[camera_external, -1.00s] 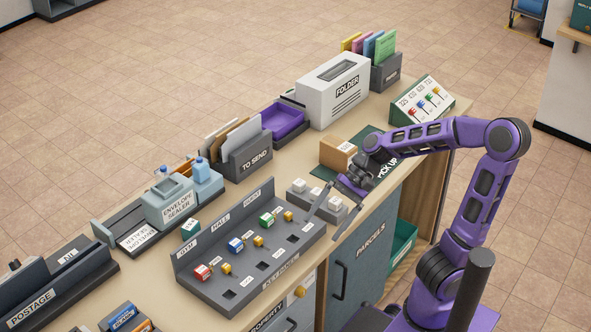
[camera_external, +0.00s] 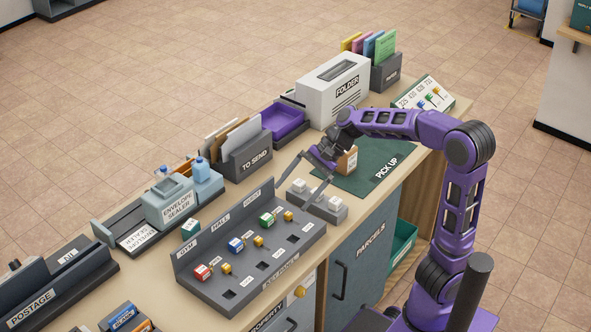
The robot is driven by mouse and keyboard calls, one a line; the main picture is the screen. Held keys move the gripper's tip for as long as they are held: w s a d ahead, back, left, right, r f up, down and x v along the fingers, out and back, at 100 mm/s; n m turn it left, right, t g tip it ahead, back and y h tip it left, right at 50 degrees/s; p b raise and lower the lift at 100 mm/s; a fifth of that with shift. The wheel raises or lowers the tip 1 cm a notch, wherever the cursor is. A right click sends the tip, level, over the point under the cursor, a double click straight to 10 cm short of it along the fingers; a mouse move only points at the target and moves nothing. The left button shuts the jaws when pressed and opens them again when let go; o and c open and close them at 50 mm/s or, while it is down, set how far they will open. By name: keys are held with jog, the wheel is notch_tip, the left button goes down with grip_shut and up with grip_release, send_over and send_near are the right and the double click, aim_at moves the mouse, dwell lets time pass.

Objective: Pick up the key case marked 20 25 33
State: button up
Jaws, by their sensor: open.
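No marking 20 25 33 can be read in this view, so I cannot tell which object is that key case. A small grey block (camera_external: 335,215) near the counter's front edge holds a few white-topped pieces (camera_external: 298,184). A dark grey key stand (camera_external: 240,283) to its left bears small red (camera_external: 202,271), blue (camera_external: 236,244) and green (camera_external: 267,219) cases with yellow pieces beside them. My gripper (camera_external: 293,193) is open and empty, pointing down and left, with its fingers spread above the grey block's left end. Contact cannot be told.
Behind are the TO SEND holder (camera_external: 250,163), a purple tray (camera_external: 283,126) and the FOLDER machine (camera_external: 330,96). A brown box (camera_external: 349,161) stands on the green PICK UP mat (camera_external: 361,181). An envelope sealer (camera_external: 172,203) is at left, a numbered rack (camera_external: 440,103) at right.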

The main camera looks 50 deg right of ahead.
jog(key=w+a+r+h, duration=0.25)
jog(key=w+a, duration=0.25)
jog(key=w, duration=0.6)
jog(key=m+g+y, duration=0.1)
jog(key=m+y, duration=0.4)
jog(key=y, duration=0.3)
send_near(192, 223)
jog(key=a+b, duration=0.1)
jog(key=w+a+f+b, duration=0.1)
jog(key=shift+w+a+f+h, duration=0.15)
jog(key=shift+a+f+h, duration=0.05)
jog(key=shift+a+h, duration=0.1)
jog(key=shift+s+a+r+x, duration=0.1)
jog(key=shift+s+x, duration=0.05)
jog(key=shift+x, duration=0.75)
jog(key=shift+s+a+r+x, duration=0.1)
jog(key=shift+s+x, duration=0.05)
jog(key=shift+x, duration=0.75)
jog(key=shift+s+r+x, duration=0.1)
jog(key=shift+s+x, duration=0.1)
jog(key=shift+x, duration=0.7)
jog(key=shift+w, duration=0.1)
jog(key=shift+c, duration=0.3)
